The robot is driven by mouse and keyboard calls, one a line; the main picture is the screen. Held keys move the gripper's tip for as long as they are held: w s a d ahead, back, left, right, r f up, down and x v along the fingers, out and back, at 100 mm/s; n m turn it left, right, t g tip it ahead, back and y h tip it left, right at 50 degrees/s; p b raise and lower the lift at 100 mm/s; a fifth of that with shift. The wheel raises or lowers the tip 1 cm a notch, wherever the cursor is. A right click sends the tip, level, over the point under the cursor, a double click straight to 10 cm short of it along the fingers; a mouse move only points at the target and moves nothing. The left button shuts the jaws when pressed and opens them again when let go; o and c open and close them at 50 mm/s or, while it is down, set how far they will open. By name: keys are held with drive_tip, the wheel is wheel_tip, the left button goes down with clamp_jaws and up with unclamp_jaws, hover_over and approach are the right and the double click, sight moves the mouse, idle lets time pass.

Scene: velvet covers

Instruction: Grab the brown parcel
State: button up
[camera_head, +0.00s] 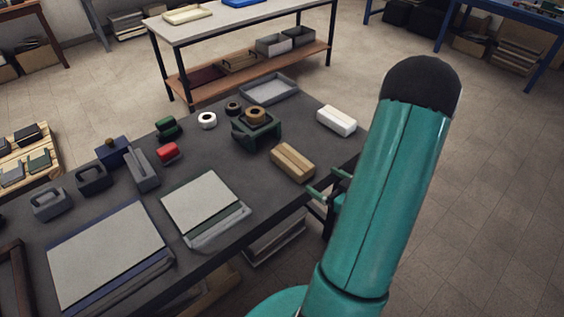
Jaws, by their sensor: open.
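The brown parcel (293,161) is a small tan box with a lengthwise stripe. It lies on the dark table (215,165) near its right edge. My gripper (322,186) is at the table's right edge, just right of and nearer than the parcel. Its green fingers point left toward the parcel's near end, are open and hold nothing that I can see. My teal arm hides part of the gripper's base.
A white box (337,120) lies behind the parcel. A dark green block with a tape roll (255,115) stands to its left. A grey tray (269,89) is at the back. Flat pads (204,205) lie front left. Bare tabletop surrounds the parcel's left side.

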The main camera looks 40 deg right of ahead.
sight(297, 162)
drive_tip(key=x, duration=1.3)
drive_tip(key=shift+w+d, duration=0.15)
drive_tip(key=shift+d, duration=0.05)
drive_tip(key=shift+r, duration=0.1)
drive_tip(key=c, duration=1.2)
drive_tip(key=shift+c, duration=0.9)
drive_tip(key=shift+r, duration=0.1)
